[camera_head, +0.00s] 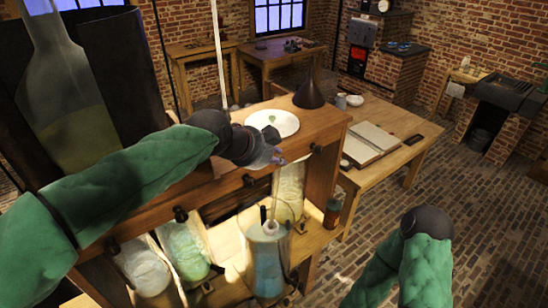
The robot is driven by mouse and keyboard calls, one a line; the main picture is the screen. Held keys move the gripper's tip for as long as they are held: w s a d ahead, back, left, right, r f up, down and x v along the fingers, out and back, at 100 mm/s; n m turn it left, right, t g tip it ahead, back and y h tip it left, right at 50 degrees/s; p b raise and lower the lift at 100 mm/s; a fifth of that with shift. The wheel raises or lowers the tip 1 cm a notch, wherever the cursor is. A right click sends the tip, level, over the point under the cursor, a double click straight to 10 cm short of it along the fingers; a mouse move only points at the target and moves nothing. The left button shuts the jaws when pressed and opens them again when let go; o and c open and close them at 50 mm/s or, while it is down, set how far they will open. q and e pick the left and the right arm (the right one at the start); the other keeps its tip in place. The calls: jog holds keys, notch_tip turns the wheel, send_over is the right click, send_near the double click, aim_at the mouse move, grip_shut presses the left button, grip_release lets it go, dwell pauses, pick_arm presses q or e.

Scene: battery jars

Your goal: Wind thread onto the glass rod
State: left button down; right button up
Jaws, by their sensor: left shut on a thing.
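My left gripper (262,148) reaches over the wooden jar stand (332,133) from the left. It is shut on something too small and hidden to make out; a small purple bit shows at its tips. A thin pale upright rod or cord (219,50) rises behind my left wrist to the top edge. I cannot tell whether it is the glass rod or whether the gripper touches it. No thread is clearly visible. My right arm shows at the lower right, but its gripper is not in view.
Several glass jars with wires stand below, one with blue liquid (267,262). A large bottle (62,100) is at left. A table with an open book (371,141) stands behind.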

pick_arm(q)
notch_tip(320, 180, up, 11)
jog(key=p, duration=0.9)
jog(key=shift+f, duration=0.15)
jog(key=s+d+b, duration=0.2)
jog(key=s+d, duration=0.5)
jog(key=s, duration=0.3)
jog(key=s+d+b, duration=0.2)
jog(key=s+d, duration=0.5)
jog(key=s, duration=0.3)
jog(key=shift+d, duration=0.35)
jog(key=shift+s, duration=0.1)
jog(key=shift+f, duration=0.1)
